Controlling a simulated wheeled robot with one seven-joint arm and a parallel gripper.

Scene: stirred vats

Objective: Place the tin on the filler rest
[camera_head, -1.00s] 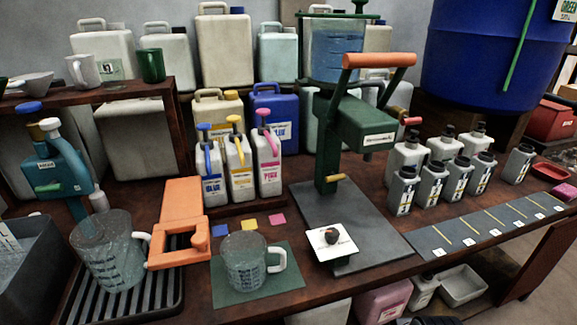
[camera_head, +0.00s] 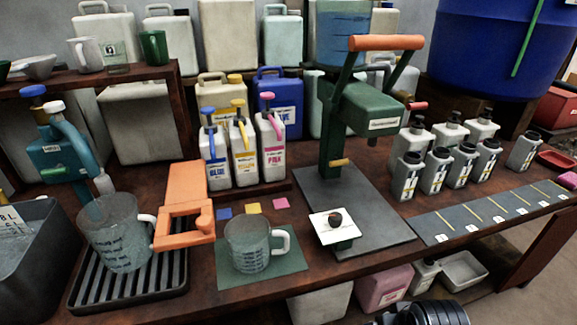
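Several small grey tins with black caps (camera_head: 438,170) stand in a close group on the bench, right of the green filler. One more tin (camera_head: 523,151) stands apart to their right. The filler (camera_head: 368,108) has a blue-filled tank and an orange handle (camera_head: 386,43). A black ribbed part at the bottom edge looks like my arm. No fingertips show, so my gripper is not in view.
A marked grey strip (camera_head: 490,213) runs along the bench front. Measuring jugs (camera_head: 248,245) and an orange bracket (camera_head: 186,205) stand left. Blue, yellow and pink pump bottles (camera_head: 243,150) stand behind.

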